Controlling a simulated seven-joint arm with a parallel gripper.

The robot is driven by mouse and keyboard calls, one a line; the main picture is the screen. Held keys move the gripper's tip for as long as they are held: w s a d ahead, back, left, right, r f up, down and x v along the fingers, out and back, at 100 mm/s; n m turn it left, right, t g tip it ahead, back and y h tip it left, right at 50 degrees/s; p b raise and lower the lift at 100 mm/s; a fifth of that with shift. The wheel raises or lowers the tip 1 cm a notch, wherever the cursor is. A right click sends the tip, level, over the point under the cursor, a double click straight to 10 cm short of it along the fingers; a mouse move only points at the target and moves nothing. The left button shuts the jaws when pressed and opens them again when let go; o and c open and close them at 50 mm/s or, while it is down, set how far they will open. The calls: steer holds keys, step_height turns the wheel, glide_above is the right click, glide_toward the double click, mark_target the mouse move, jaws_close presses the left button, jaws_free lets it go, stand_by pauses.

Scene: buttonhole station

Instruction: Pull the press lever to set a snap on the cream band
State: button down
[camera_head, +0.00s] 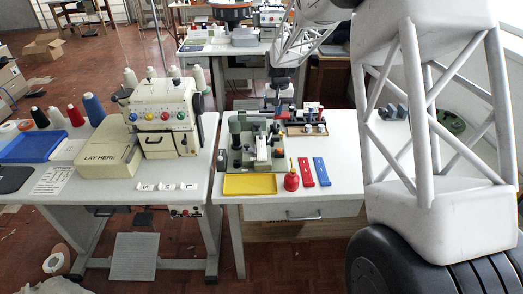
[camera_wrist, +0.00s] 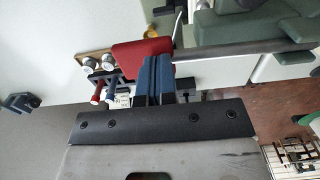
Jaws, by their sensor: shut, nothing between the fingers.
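The green snap press (camera_head: 240,135) stands on the right-hand table, and part of its green body (camera_wrist: 240,22) shows in the wrist view. A dark lever rod (camera_wrist: 245,46) runs from the right toward a red grip (camera_wrist: 140,54). A pale strip (camera_head: 261,147), perhaps the cream band, lies on the press. My gripper (camera_head: 278,100) is above the back of the press. In the wrist view its blue fingertips (camera_wrist: 155,75) are together with nothing between them, close beside the red grip; I cannot tell whether they touch it.
A sewing machine (camera_head: 165,115) is on the left table.

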steer(key=shift+f, duration=0.35)
step_height(320, 180, up, 13)
stand_by(1.5)
stand_by(0.4)
steer(key=s+d+r, duration=0.2)
steer(key=s+r, duration=0.1)
steer(key=s, duration=0.6)
steer(key=s+d+r+t, duration=0.1)
steer(key=s+d+r, duration=0.15)
steer(key=s, duration=0.75)
steer(key=s+d+r, duration=0.2)
steer(key=s+r, duration=0.1)
steer(key=s, duration=0.6)
steer(key=s+d+f, duration=0.1)
steer(key=s+f, duration=0.2)
steer(key=s, duration=0.9)
steer(key=s+d+f+t, duration=0.1)
steer(key=s+f, duration=0.2)
steer(key=s, duration=1)
steer(key=shift+s+d+t, duration=0.2)
steer(key=shift+s+t, duration=0.05)
steer(key=shift+t, duration=0.05)
